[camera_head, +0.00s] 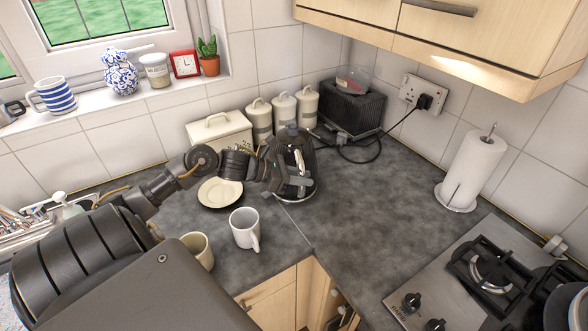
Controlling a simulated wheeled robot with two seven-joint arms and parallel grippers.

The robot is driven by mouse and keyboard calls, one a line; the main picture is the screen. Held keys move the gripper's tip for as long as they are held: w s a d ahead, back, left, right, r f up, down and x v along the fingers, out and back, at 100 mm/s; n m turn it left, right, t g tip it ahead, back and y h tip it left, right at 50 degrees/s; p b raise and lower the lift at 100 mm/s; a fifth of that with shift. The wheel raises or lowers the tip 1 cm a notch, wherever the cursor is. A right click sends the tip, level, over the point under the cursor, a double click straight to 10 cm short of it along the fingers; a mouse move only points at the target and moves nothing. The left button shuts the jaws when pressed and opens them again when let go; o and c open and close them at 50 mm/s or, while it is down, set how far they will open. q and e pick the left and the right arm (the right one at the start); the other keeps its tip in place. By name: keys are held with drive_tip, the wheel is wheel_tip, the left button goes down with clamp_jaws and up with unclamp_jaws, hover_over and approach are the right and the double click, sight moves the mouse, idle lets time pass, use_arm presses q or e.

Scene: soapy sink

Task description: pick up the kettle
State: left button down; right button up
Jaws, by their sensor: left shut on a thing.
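The kettle (306,156) is dark with a shiny metal band and stands in the corner area of the dark worktop. My left arm reaches in from the left, and my left gripper (288,180) is at the kettle's near left side, shut on the kettle. The gripper and arm hide part of the kettle's left side. I cannot tell whether the kettle's base touches the worktop. My right gripper is not in view.
A white mug (245,229), a cream mug (198,250) and a small plate (220,192) are near my left arm. Canisters (283,113) and a toaster (350,108) stand behind the kettle. A paper roll (472,170) and hob (480,275) are at right. The worktop between is clear.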

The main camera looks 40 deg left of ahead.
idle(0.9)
use_arm(q)
drive_tip(key=shift+w+r, duration=0.1)
drive_tip(key=shift+r, duration=0.2)
drive_tip(key=shift+a+f, duration=0.1)
drive_tip(key=shift+a, duration=0.05)
